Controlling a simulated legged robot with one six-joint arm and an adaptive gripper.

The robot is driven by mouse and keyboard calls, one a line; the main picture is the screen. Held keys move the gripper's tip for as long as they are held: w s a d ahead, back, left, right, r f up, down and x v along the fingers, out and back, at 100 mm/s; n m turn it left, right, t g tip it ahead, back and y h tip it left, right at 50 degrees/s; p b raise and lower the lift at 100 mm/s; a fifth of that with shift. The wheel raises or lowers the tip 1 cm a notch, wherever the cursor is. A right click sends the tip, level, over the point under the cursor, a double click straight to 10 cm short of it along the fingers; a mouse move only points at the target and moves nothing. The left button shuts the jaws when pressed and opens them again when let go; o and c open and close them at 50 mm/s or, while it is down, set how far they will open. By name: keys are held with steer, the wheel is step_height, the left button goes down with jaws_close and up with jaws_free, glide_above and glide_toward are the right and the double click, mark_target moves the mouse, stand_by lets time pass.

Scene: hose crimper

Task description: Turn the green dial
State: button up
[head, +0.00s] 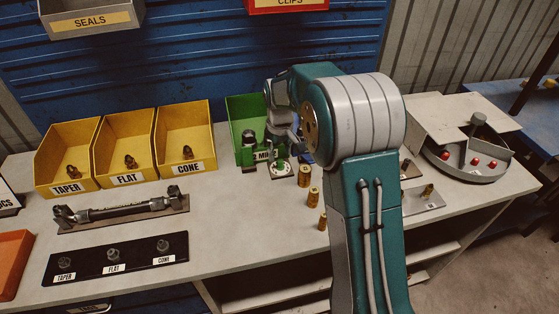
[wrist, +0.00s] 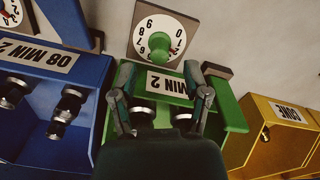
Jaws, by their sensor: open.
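The green dial (wrist: 160,47) stands on a pale plate with numbers around it, behind the green bin (wrist: 232,112) in the wrist view. A small red mark shows on the plate right of the knob. In the head view the dial's plate (head: 281,170) sits beside the green bin (head: 243,107), and my gripper partly hides the knob. My gripper (wrist: 160,68) is open and empty. Its two fingers reach over the bin's label toward the dial, with the knob ahead of the gap between them.
Yellow bins (head: 123,128) stand left of the green bin. A blue bin (wrist: 75,40) with its own numbered dial (wrist: 12,14) is at the left in the wrist view. Brass fittings (head: 304,176) stand close right of the dial.

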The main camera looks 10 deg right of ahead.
mark_target(279, 161)
step_height(279, 161, up, 8)
steer(key=shift+r, duration=0.15)
stand_by(0.4)
steer(key=s+r+m+t, duration=0.1)
steer(key=s+r, duration=0.4)
steer(key=s, duration=0.3)
steer(key=s+r+m+t, duration=0.1)
steer(key=s+r+t, duration=0.1)
steer(key=s+r, duration=0.45)
steer(key=s+f+m+t, duration=0.2)
steer(key=s+f, duration=0.2)
steer(key=s, duration=1.2)
steer(key=shift+s+f+t, duration=0.2)
steer(key=shift+s+t, duration=0.1)
steer(key=shift+s, duration=0.1)
